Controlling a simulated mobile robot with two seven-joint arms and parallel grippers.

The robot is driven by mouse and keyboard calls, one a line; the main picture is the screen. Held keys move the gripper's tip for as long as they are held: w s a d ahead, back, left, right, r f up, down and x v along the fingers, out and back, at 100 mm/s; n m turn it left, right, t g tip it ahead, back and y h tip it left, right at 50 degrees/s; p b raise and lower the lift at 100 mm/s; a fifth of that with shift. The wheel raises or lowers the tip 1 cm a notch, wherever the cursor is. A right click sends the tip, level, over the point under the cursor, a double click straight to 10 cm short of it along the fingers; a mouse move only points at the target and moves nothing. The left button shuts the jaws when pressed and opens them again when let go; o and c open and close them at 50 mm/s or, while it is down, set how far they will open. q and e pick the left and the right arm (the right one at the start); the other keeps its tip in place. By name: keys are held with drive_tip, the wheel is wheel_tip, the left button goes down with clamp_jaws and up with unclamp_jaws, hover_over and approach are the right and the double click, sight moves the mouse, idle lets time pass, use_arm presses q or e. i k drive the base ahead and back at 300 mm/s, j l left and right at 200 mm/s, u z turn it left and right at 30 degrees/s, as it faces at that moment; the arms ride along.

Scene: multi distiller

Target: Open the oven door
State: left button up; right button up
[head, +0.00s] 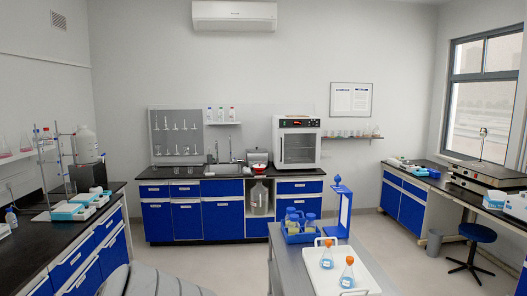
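The oven (297,124) is a white box with a dark control strip and a red display. It stands on the black counter at the back wall, right of the sink. Its door (298,148) has a dark glass window and faces me. The door looks shut, though it is small at this distance. Neither of my grippers is in view.
A grey bench (290,262) stands in front of me, bearing a white tray (368,272) with orange-capped flasks, a blue rack (300,237) and a blue stand (345,205). Left counter (30,250) and right counter (450,185) line the sides. Floor (205,262) shows clear left of the bench.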

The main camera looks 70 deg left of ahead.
sight(300, 148)
drive_tip(key=u, duration=2.15)
drive_tip(key=i+j+u, duration=0.85)
drive_tip(key=i, duration=0.45)
drive_tip(key=i+j+u, duration=0.25)
drive_tip(key=i, duration=0.45)
drive_tip(key=i+l+z, duration=0.15)
drive_tip(key=i+z, duration=0.15)
drive_tip(key=i, duration=0.45)
drive_tip(key=i+z, duration=0.35)
drive_tip(key=i, duration=0.35)
drive_tip(key=i+z, duration=0.1)
drive_tip(key=i, duration=0.7)
drive_tip(key=i+j, duration=0.2)
drive_tip(key=i, duration=0.6)
drive_tip(key=i+l+z, duration=0.1)
drive_tip(key=i, duration=0.35)
drive_tip(key=i+l+z, duration=0.1)
drive_tip(key=i+l, duration=0.2)
drive_tip(key=i, duration=0.2)
drive_tip(key=i+l+z, duration=0.1)
drive_tip(key=i, duration=0.35)
